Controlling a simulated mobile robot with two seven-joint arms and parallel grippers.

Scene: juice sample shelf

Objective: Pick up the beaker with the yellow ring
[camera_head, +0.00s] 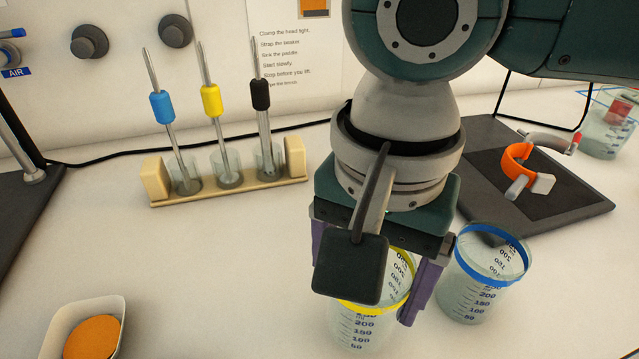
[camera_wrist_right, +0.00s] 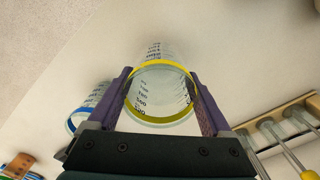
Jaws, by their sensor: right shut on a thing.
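The clear beaker with the yellow ring (camera_head: 362,325) is between the purple fingers of my right gripper (camera_head: 368,306) in the head view. The gripper is shut on it near the rim, one finger on each side. My wrist hides part of its top. In the right wrist view the beaker (camera_wrist_right: 160,80) lies between both fingers (camera_wrist_right: 163,103), with the yellow ring at its mouth, and looks empty. I cannot tell whether its base touches the table. My left gripper is not in view.
A beaker with a blue ring (camera_head: 482,277) stands close to the right finger. Behind it is a dark stand base (camera_head: 590,203) with an orange clamp (camera_head: 515,165). A wooden rack (camera_head: 155,180) holds blue, yellow and black paddles. A white dish (camera_head: 115,312) is front left. The left middle table is clear.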

